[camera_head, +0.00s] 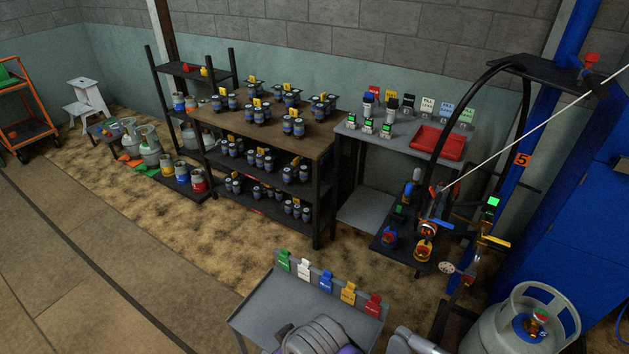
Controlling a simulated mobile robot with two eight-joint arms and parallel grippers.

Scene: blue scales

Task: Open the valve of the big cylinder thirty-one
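A big grey gas cylinder (495,335) stands at the bottom right, partly cut off by the frame's lower edge. An open collar ring surrounds its top. Neither gripper's fingertips can be seen.
A grey cart (262,312) with several coloured tags stands at the bottom middle. A filling station (428,240) with a hose and small cylinders stands behind the big cylinder. Blue cabinets (585,225) are at right. Shelves (262,128) hold several small cylinders.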

